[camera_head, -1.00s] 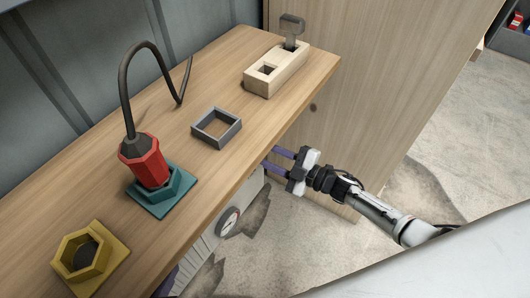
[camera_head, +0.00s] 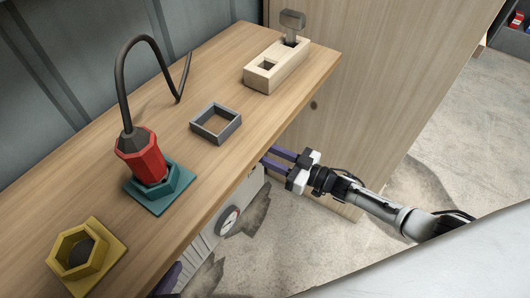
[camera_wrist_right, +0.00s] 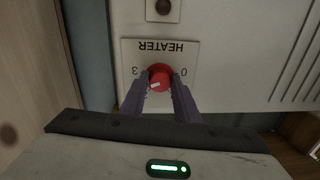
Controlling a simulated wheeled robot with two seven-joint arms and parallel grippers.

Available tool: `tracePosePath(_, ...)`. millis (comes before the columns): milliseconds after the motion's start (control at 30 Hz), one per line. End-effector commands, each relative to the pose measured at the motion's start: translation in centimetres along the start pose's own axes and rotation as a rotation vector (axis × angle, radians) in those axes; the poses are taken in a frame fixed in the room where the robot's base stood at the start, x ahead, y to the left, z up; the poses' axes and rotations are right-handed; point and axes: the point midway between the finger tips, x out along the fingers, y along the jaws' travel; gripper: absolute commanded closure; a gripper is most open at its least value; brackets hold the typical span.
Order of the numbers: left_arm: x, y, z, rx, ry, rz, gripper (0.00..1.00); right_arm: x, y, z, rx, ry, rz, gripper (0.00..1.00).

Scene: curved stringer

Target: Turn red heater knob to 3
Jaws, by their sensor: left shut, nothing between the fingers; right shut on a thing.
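The red heater knob (camera_wrist_right: 159,76) sits on a white plate (camera_wrist_right: 187,50) marked HEATER, which appears upside down in the right wrist view. The 3 is at the picture's left and the 0 at its right. The knob's white mark points to the lower left, below the 3. My right gripper (camera_wrist_right: 160,82) is shut on the knob, a finger on each side. In the head view this gripper (camera_head: 268,158) reaches under the table edge, and the knob is hidden. Only a purple part of my left gripper (camera_head: 170,281) shows at the bottom; it is shut and empty.
The wooden table (camera_head: 215,180) overhangs the white unit with a gauge (camera_head: 229,220). On it are a red plug (camera_head: 140,155) in a teal socket, a yellow socket (camera_head: 72,284), a grey frame (camera_head: 216,123) and a wooden block (camera_head: 278,71). A wooden panel (camera_head: 390,70) stands at the right.

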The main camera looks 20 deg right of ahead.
Motion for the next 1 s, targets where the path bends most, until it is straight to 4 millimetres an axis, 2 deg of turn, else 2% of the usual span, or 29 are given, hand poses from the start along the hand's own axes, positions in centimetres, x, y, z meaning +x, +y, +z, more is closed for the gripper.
tracePosePath(500, 0.52, 0.19, -0.14, 0.011, -0.015, 0.012, 1.00, -0.08, -0.13, 0.22, 0.444, 0.028, -0.007, 0.94)
tracePosePath(733, 0.69, 0.25, 0.09, 0.013, -0.026, 0.015, 1.00, -0.07, -0.17, 0.19, 0.568, 0.037, -0.008, 0.94)
tracePosePath(1000, 0.84, 0.25, -0.08, 0.016, -0.026, 0.017, 1.00, -0.06, -0.21, 0.16, 0.633, 0.042, -0.008, 0.94)
